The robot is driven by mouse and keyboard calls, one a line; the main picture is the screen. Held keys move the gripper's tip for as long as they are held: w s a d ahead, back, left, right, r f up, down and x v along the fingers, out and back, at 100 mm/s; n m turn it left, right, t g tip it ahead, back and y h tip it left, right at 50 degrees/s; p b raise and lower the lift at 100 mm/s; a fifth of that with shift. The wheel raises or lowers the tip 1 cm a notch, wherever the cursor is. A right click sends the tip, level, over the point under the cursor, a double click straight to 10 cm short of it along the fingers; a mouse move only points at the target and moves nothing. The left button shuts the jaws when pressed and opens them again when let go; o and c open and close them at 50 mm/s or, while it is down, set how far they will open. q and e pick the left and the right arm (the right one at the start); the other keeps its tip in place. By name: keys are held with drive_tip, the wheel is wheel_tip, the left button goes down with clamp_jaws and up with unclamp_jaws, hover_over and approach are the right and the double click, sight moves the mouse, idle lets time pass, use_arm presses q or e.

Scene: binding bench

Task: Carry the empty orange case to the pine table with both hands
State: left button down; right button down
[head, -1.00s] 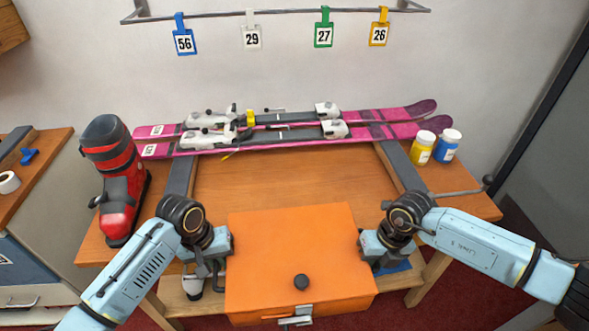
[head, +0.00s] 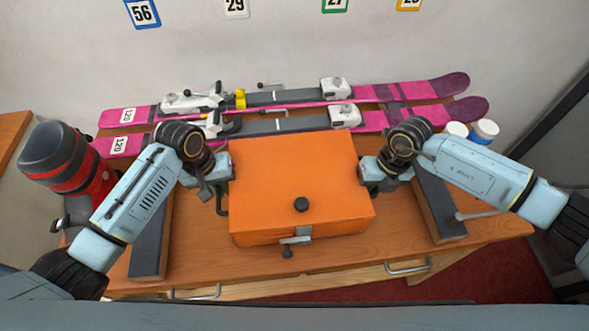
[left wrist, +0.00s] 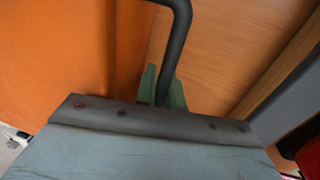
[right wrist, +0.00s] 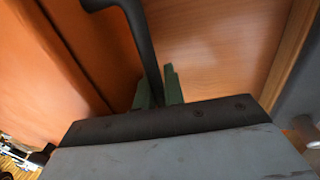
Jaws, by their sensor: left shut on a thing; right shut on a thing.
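The orange case (head: 295,180), lid closed with a black knob on top and a metal latch at the front, is level between my two grippers. It is over the wooden table top (head: 345,255); I cannot tell whether it touches it. My left gripper (head: 219,190) is shut on the black side handle (left wrist: 178,40) at the case's left. My right gripper (head: 371,180) is shut on the other black handle (right wrist: 140,35) at its right. Green fingers show around each handle in the wrist views. The inside of the case is hidden.
Pink skis (head: 410,117) with bindings lie along the table's back, just behind the case. Dark-topped supports stand left (head: 150,240) and right (head: 440,205). A red boot (head: 70,165) is at far left, a blue jar (head: 484,131) at back right.

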use_arm(q)
drive_tip(key=shift+w+r, duration=0.1)
drive_tip(key=shift+w, duration=0.3)
use_arm(e)
drive_tip(key=shift+w+r, duration=0.1)
drive_tip(key=shift+w, duration=0.3)
use_arm(q)
drive_tip(key=shift+s, duration=0.15)
use_arm(e)
drive_tip(key=shift+s, duration=0.1)
use_arm(q)
drive_tip(key=shift+s, duration=0.1)
use_arm(e)
drive_tip(key=shift+s+r, duration=0.1)
drive_tip(key=shift+s, duration=0.05)
